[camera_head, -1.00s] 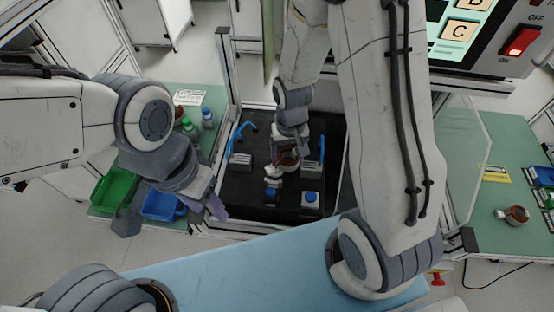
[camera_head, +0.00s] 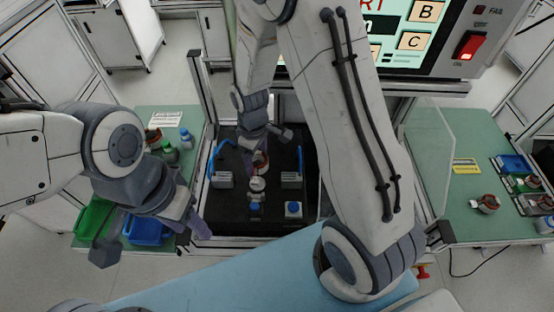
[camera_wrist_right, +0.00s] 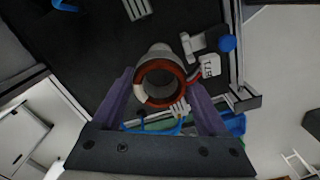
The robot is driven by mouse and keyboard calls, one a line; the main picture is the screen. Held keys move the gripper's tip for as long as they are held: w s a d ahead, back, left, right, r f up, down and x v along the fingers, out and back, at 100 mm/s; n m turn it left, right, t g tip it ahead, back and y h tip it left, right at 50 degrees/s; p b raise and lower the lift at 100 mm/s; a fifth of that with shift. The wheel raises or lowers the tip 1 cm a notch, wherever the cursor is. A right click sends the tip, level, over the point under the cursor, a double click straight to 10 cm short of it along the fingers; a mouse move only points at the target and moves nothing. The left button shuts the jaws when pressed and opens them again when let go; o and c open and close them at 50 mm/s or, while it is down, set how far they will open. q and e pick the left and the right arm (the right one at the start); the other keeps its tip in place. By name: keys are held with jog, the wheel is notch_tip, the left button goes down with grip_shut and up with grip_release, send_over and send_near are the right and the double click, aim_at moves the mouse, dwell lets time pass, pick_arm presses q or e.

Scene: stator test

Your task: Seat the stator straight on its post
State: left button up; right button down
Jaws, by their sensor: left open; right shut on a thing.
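The stator (camera_wrist_right: 140,92), a ring with red-brown windings, is between the fingers of my right gripper (camera_wrist_right: 158,100) in the right wrist view. A wire lead with a white labelled plug (camera_wrist_right: 209,65) hangs beside it. A grey cylinder (camera_wrist_right: 160,49) shows just behind the ring; I cannot tell whether this is the post, or whether stator and post touch. In the head view the stator (camera_head: 261,160) is over the black fixture, just behind a pale round piece (camera_head: 257,184). My left gripper (camera_head: 150,238) is open and empty near the bins at left.
Green (camera_head: 92,222) and blue bins (camera_head: 147,229) stand at left. Another stator (camera_head: 487,203) lies on the right green table. A metal frame surrounds the bed.

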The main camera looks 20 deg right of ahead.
jog(key=shift+w+a+f+n, duration=0.15)
jog(key=shift+w+a+n, duration=0.1)
jog(key=shift+a+n, duration=0.15)
jog(key=shift+f, duration=0.2)
notch_tip(320, 180, down, 4)
jog(key=b, duration=0.4)
jog(key=shift+d+f, duration=0.1)
jog(key=shift+f, duration=0.15)
jog(key=shift+f, duration=0.2)
jog(key=shift+f+b, duration=1)
jog(key=shift+f, duration=0.05)
jog(key=shift+f, duration=0.15)
jog(key=shift+f+b, duration=0.35)
